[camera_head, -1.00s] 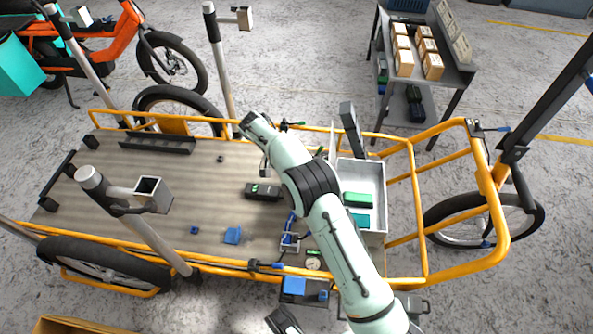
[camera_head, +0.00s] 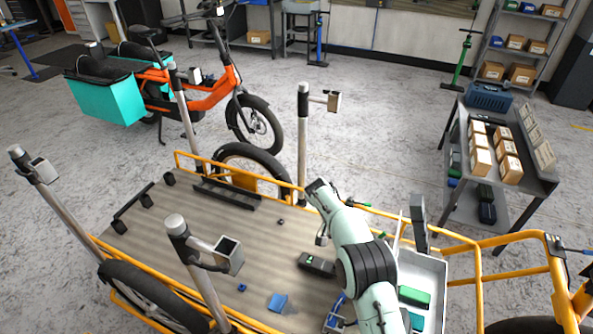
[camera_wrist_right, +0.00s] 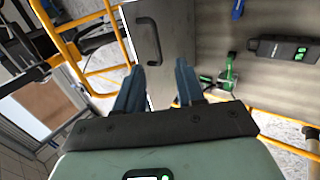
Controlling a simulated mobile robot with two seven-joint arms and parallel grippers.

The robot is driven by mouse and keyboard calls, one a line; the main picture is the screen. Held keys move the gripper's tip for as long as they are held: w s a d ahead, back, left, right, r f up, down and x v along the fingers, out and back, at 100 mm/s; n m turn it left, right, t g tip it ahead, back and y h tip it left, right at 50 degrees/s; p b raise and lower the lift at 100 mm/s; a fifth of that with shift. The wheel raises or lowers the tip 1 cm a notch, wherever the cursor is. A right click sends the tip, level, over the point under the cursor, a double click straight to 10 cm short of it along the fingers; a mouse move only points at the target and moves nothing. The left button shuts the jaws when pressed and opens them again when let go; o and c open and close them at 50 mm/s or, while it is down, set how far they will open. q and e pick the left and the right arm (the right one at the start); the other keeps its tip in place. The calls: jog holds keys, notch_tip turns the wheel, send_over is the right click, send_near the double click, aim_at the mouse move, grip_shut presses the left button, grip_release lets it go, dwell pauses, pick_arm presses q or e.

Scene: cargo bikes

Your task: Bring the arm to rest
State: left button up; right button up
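One of my arms (camera_head: 365,270), pale green with a dark joint band, comes in from the bottom right in the head view and reaches over the cargo bed (camera_head: 200,240). Its dark far end is near the bed's back rail; no fingertips can be made out there. In the right wrist view my right gripper (camera_wrist_right: 160,88) has its two blue fingers apart with nothing between them. Beyond them is a grey panel with a dark handle (camera_wrist_right: 150,40). My left gripper is not in view.
A black device (camera_head: 316,264) with a green light, a blue piece (camera_head: 277,302) and a grey box (camera_head: 433,270) with green items are on the bed. Yellow rails (camera_head: 455,235) and upright posts (camera_head: 303,135) surround it. A cart of small boxes (camera_head: 540,185) stands at right.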

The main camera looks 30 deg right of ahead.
jog(key=s+a+f+n+t+y+p, duration=0.2)
jog(key=s+a+f+n+y+p, duration=0.35)
jog(key=s+a+f+p, duration=0.6)
pick_arm(q)
jog(key=s+r+g+p, duration=0.1)
jog(key=r+p, duration=0.1)
jog(key=r, duration=0.5)
jog(key=s+d+r+p, duration=0.1)
jog(key=s+r+p, duration=0.1)
jog(key=r, duration=0.6)
jog(key=shift+d+r+g+h, duration=0.25)
jog(key=shift+g+h, duration=0.05)
jog(key=shift+g, duration=0.1)
pick_arm(e)
jog(key=s+a+r+t+y, duration=0.2)
jog(key=s+a, duration=1.3)
jog(key=a, duration=0.3)
jog(key=shift+s+n+t, duration=0.2)
jog(key=shift+n+t, duration=0.1)
jog(key=shift+n, duration=0.15)
pick_arm(q)
jog(key=shift+s, duration=0.1)
pick_arm(e)
jog(key=shift+s+y, duration=0.1)
jog(key=shift+y, duration=0.15)
